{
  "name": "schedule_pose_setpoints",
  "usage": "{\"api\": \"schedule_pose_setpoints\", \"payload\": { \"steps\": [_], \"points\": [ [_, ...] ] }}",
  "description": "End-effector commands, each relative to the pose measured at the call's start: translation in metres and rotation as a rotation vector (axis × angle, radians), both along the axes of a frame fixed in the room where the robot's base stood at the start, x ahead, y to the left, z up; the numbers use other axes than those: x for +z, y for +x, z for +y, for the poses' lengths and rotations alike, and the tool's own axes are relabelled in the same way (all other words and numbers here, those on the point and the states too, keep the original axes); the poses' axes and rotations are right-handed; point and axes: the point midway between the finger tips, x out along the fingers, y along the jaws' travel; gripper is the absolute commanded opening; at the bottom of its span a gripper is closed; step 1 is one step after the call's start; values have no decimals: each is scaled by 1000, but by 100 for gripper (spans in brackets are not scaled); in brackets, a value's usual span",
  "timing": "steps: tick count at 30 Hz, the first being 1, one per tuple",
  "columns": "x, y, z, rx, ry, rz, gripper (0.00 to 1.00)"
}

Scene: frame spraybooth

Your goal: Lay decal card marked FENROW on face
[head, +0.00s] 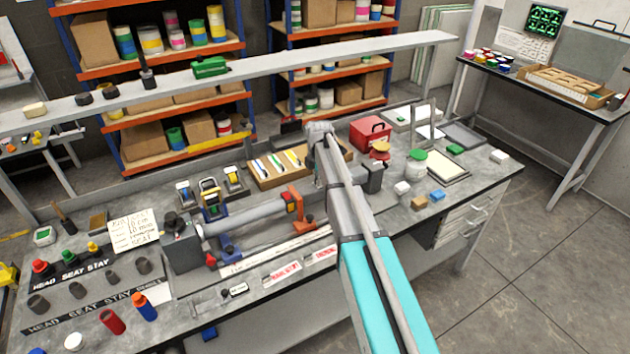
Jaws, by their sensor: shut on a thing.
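My arm reaches in from the bottom right, over the workbench. My gripper (372,178) seems to be the dark end just right of the arm's upper link; its fingers and what it is shut on are not clear. Two pale cards with red lettering, a left card (280,272) and a right card (322,254), lie near the bench's front edge; I cannot read their words. A smaller tag (235,291) with dark lettering lies to their left. A grey tube (245,214) lies across a clamp stand; I cannot tell which surface is the face.
The bench (455,205) is crowded. A wooden tray (268,180) with coloured tools and a red box (370,131) stand behind the arm. Bottles, cups and a handwritten note (132,230) fill the left. Small blocks lie right of the arm. A raised shelf (300,55) spans the back.

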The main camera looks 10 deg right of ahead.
Motion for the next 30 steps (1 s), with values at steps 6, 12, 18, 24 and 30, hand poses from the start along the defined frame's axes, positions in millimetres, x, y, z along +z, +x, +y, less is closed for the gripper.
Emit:
{"api": "schedule_pose_setpoints", "payload": {
  "steps": [6,12,18,24,30],
  "points": [
    [-1,0,0,0,0,0,0],
    [-2,0,0,0,0,0,0],
    [-2,0,0,0,0,0,0],
    [-2,0,0,0,0,0,42],
    [-2,0,0,0,0,0,54]
  ]
}}
